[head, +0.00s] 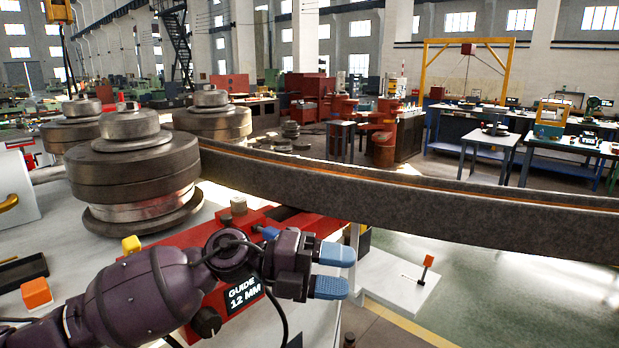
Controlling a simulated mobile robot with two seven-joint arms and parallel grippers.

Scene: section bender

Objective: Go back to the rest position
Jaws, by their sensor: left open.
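My left gripper (333,270) reaches in from the lower left over the front of the section bender. Its two blue-tipped fingers point right and are apart, with nothing between them. Behind and above it, a long curved steel section (420,205) runs from the bender's rolls out to the right edge. The gripper looks apart from the section. Just behind my wrist is a red guide block (215,300) with a label reading "GUIDE 12 MM". My right gripper does not show.
Large stacked steel rolls (135,180) stand at the left on the pale machine bed. An orange-topped lever (427,262) stands on a white plate at right. Worktables (495,140) and a yellow gantry frame (510,60) are farther back. The floor at right is open.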

